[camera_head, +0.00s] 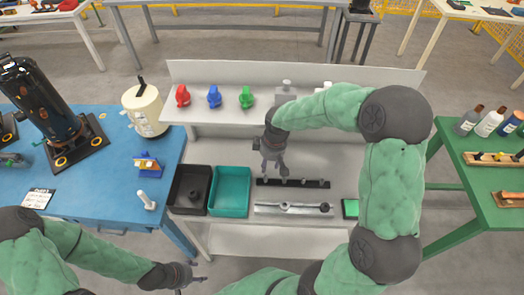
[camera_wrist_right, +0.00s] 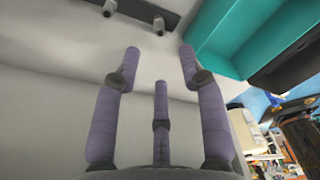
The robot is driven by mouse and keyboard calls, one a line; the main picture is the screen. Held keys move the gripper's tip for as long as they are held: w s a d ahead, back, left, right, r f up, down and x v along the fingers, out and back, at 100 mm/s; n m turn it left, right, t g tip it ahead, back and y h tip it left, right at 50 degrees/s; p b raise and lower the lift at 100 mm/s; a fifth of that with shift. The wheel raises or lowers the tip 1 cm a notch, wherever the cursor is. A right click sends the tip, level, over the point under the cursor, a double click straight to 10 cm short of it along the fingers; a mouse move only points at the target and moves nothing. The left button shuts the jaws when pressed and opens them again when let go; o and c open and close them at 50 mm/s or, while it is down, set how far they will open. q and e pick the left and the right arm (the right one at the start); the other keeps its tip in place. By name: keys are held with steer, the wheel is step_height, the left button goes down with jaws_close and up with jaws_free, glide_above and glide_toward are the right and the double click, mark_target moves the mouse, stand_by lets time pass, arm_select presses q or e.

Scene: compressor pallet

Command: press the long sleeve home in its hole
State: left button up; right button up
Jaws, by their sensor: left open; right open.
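My right gripper (camera_head: 272,168) is over the white bench, just behind a black strip (camera_head: 318,184) that carries several small grey pegs or sleeves. In the right wrist view its purple fingers (camera_wrist_right: 160,68) are spread with nothing between them, over bare bench top. The same black strip (camera_wrist_right: 143,12) shows at the top there, with grey cylinders on it. A silver bar (camera_head: 293,209) with a round boss lies in front of the strip. I cannot tell which piece is the long sleeve or which hole is its own. My left gripper (camera_head: 192,276) is open and empty, low in front of the blue table.
A black tray (camera_head: 174,209) with a dark round part and a teal tray (camera_head: 230,192) stand left of the strip. A white upright piece (camera_head: 147,200) stands on the blue table (camera_head: 100,190). A green block (camera_head: 350,208) is at right. Red, blue and green parts sit on the shelf.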

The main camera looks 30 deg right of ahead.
mark_target(266, 175)
steer(key=f+b, duration=0.1)
steer(key=f, duration=0.2)
steer(key=w+f+b, duration=0.1)
steer(key=f, duration=0.3)
steer(key=f+b, duration=0.1)
steer(key=f, duration=0.2)
steer(key=shift+w+a+f, duration=0.15)
steer(key=shift+a+f, duration=0.1)
steer(key=shift+f, duration=0.1)
jaws_close()
